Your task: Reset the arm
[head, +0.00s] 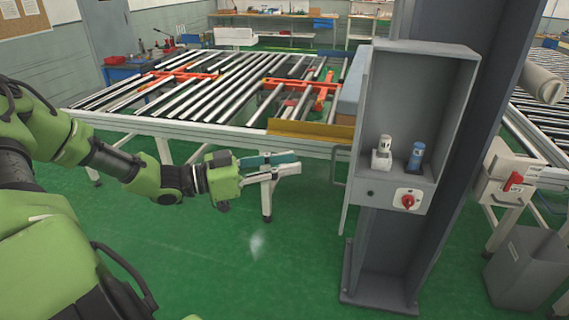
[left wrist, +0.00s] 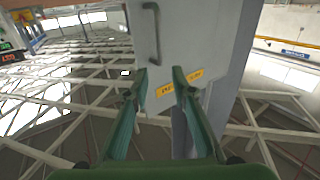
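My left arm (head: 110,160) reaches in from the left, green and black. Its gripper (head: 297,162) is held out in front of the roller conveyor, left of the grey control box (head: 455,110). In the left wrist view the two green fingers (left wrist: 159,80) stand apart with nothing between them. Beyond them is a pale grey panel (left wrist: 205,35) with a handle (left wrist: 151,33) and a yellow label (left wrist: 180,82). The fingers do not appear to hold the handle. My right gripper is not in view.
The roller conveyor (head: 200,122) with orange parts (head: 300,88) stands behind the gripper. The control box holds two small devices and a red switch (head: 408,200), on a grey column (head: 380,270). A grey bin (head: 525,268) stands at right. Green floor (head: 240,270) is open in front.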

